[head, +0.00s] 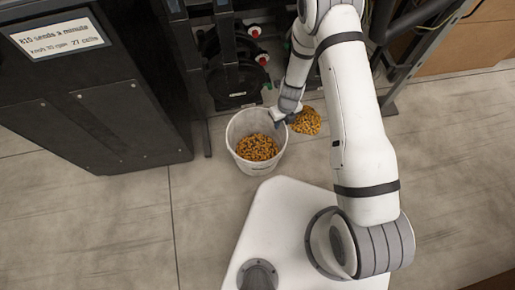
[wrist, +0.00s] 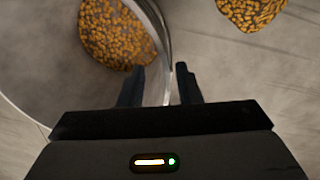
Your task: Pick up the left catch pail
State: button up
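A white catch pail (head: 237,130) with orange-yellow seeds inside stands upright on the floor in the head view. It is the only pail I can see. In the wrist view its wall (wrist: 166,60) runs between my two fingers, and its seeds (wrist: 112,35) show to the left. My gripper (wrist: 162,85) is open, with one finger inside the pail and one outside. Gaps show between the fingers and the wall. In the head view my gripper (head: 281,117) is at the pail's right rim, its fingertips hard to make out.
A loose heap of seeds (head: 307,122) lies on the floor right of the pail. A dark cabinet (head: 95,120) with a label stands at left. Dark seed meter units (head: 233,75) on a metal frame stand behind the pail. Floor at right is clear.

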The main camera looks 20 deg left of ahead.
aim_at(282, 126)
notch_tip(282, 126, down, 4)
jog(key=shift+r+b, duration=0.1)
jog(key=shift+b, duration=1)
grip_shut()
jog(key=shift+r, duration=0.1)
dwell(0.4)
